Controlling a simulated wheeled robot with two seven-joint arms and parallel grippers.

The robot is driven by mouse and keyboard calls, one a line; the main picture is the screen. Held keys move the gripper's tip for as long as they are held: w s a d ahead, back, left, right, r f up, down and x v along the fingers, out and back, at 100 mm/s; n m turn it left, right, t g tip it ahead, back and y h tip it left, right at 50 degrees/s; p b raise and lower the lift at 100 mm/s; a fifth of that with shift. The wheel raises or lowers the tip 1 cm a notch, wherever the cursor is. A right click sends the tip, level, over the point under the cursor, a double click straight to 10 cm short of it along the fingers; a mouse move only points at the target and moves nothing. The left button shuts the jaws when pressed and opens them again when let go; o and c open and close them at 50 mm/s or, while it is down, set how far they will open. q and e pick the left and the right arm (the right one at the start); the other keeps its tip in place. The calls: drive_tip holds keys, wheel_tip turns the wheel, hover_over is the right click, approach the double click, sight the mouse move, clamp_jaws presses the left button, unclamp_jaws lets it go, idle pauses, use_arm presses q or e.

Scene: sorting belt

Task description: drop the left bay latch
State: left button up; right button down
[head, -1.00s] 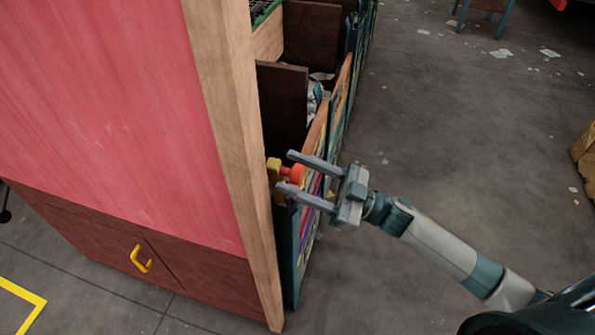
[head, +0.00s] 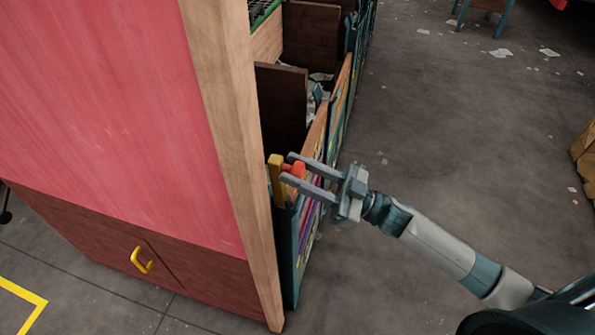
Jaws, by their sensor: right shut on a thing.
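The bay latch shows as a yellow bar (head: 276,178) with an orange-red knob (head: 295,170), at the near end of the row of bays, beside the wooden post. The bar stands roughly upright at the top corner of the near bay's front panel (head: 288,250). My right gripper (head: 289,168) reaches in from the right and is shut on the knob, its two grey fingers on either side of it. The fingers hide part of the knob. My left gripper is not in view.
A wooden post (head: 232,130) and a large pink panel (head: 110,110) stand close on the left. A dark red cabinet with a yellow handle (head: 141,260) is below. Bays with brown dividers (head: 283,105) run away behind. The grey floor at right is mostly clear, with paper scraps.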

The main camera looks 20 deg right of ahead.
drive_tip(key=shift+w+d+r+m+t+h+p, duration=0.15)
drive_tip(key=shift+w+d+m+t+p, duration=0.15)
drive_tip(key=shift+m, duration=0.2)
drive_tip(key=shift+w+d+r+m+t+h+p, duration=0.1)
drive_tip(key=shift+w+d+m+t+h+p, duration=0.1)
drive_tip(key=shift+w+m, duration=0.25)
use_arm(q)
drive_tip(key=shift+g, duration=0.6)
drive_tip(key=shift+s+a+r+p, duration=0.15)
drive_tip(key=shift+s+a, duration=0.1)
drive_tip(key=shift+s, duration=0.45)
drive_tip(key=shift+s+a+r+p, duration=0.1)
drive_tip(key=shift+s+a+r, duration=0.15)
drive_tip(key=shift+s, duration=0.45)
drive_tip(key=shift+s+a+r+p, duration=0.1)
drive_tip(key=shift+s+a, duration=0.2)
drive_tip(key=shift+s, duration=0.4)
use_arm(e)
drive_tip(key=w+d+f+m+t+h, duration=0.1)
drive_tip(key=w+d+f+m+h, duration=0.2)
drive_tip(key=f+m, duration=0.4)
drive_tip(key=w+d+f+m+t+h, duration=0.1)
drive_tip(key=w+d+f+m+h, duration=0.3)
drive_tip(key=m, duration=1.1)
drive_tip(key=shift+w+f+h, duration=0.75)
drive_tip(key=shift+w+f, duration=0.65)
drive_tip(key=shift+w, duration=0.4)
drive_tip(key=shift+d+f+m, duration=0.1)
drive_tip(key=shift+m, duration=0.15)
